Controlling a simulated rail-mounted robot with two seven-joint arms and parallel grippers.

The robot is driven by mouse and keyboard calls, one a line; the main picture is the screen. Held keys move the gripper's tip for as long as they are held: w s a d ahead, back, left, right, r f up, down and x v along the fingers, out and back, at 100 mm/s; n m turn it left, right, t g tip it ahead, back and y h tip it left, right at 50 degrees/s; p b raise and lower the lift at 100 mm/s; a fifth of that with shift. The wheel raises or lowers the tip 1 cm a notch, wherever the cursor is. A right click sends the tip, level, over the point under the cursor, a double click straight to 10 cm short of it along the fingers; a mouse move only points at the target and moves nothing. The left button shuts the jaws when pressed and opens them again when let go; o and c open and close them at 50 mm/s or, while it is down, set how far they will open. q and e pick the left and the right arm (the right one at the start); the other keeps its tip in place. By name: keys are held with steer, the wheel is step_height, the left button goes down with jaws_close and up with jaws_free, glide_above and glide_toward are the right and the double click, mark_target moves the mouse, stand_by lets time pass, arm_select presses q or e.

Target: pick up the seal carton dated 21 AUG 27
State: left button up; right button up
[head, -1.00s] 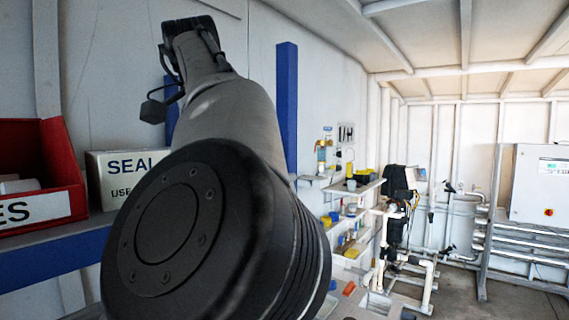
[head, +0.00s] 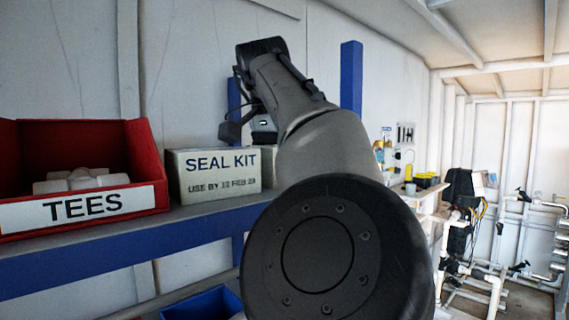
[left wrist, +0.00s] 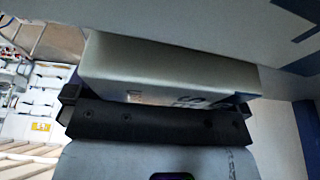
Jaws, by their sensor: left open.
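A white seal kit carton (head: 215,174) stands on the blue-edged shelf, right of the red bin. Its front reads SEAL KIT and a use-by date that looks like 12 FEB, year unclear. A pale sliver just right of it, behind my arm, may be another carton. In the left wrist view a pale carton (left wrist: 165,72) lies just ahead of my left gripper (left wrist: 158,102), spanning most of the gap between its fingers. Its lettering is partly hidden and no date is readable. My right gripper is not seen.
A red bin (head: 155,197) labelled TEES holds white fittings at the left of the shelf (head: 120,252). A blue bin (head: 205,304) sits below. A blue upright (head: 351,78) rises behind my arm. Pipework and a bench are at the right.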

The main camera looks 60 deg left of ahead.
arm_select(q)
steer(key=shift+f, duration=0.1)
steer(key=shift+c, duration=0.5)
steer(key=c, duration=0.8)
